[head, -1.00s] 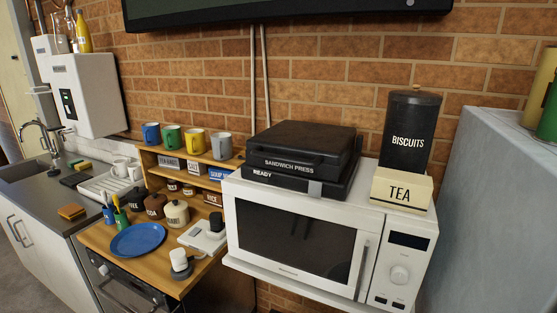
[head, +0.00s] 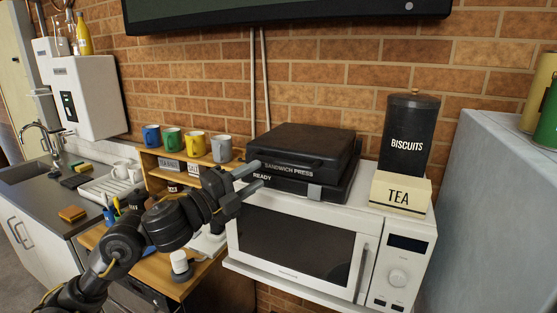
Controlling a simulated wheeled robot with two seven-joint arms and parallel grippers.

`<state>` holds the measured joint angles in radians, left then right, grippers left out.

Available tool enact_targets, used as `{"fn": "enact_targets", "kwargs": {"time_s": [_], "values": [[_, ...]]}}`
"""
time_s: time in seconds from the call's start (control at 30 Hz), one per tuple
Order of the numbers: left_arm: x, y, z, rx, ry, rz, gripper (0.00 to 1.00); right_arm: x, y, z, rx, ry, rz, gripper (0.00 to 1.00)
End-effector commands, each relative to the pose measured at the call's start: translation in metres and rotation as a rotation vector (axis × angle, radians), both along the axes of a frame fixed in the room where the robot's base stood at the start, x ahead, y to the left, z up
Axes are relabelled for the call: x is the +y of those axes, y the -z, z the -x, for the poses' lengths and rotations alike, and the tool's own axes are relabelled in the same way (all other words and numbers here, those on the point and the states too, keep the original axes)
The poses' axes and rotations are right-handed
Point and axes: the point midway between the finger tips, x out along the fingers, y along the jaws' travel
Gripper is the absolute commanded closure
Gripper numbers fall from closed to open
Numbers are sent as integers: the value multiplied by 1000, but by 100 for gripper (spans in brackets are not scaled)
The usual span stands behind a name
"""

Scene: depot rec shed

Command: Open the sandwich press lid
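The black sandwich press (head: 305,153) sits on top of the white microwave, with its lid down. Its front handle (head: 296,161) runs along the lid's front edge, above the "SANDWICH PRESS" lettering. My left gripper (head: 250,179) is at the left front of the press, in front of the microwave's upper left corner. Its two fingers point right and are spread apart with nothing visible between them. Whether a finger touches the press, I cannot tell. My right gripper is not in view.
The microwave (head: 397,251) fills the middle right. A black biscuits tin (head: 407,150) and a tea box (head: 400,192) stand right of the press. Several mugs stand on a wooden shelf at left, beside my arm. A brick wall is close behind the press.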

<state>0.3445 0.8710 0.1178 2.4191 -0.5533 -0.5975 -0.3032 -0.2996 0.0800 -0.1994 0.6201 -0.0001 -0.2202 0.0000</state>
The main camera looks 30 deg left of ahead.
Motion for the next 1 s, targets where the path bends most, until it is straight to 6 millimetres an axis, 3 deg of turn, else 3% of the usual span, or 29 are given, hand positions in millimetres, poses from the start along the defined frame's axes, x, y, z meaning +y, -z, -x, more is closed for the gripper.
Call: {"fn": "enact_targets", "kwargs": {"time_s": [0.2, 0.4, 0.6, 0.87, 1.0], "values": [[-14, -12, -40, 0, 1, 7, 62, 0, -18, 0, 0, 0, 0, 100], [-24, -14, -67, 2, 1, 6, 62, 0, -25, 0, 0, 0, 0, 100], [-29, -15, -78, 2, 1, 1, 62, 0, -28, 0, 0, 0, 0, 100], [-29, -14, -79, 1, 1, 0, 62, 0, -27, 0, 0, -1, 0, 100], [-29, -14, -79, 1, 1, 0, 79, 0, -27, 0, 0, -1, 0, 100]]}}
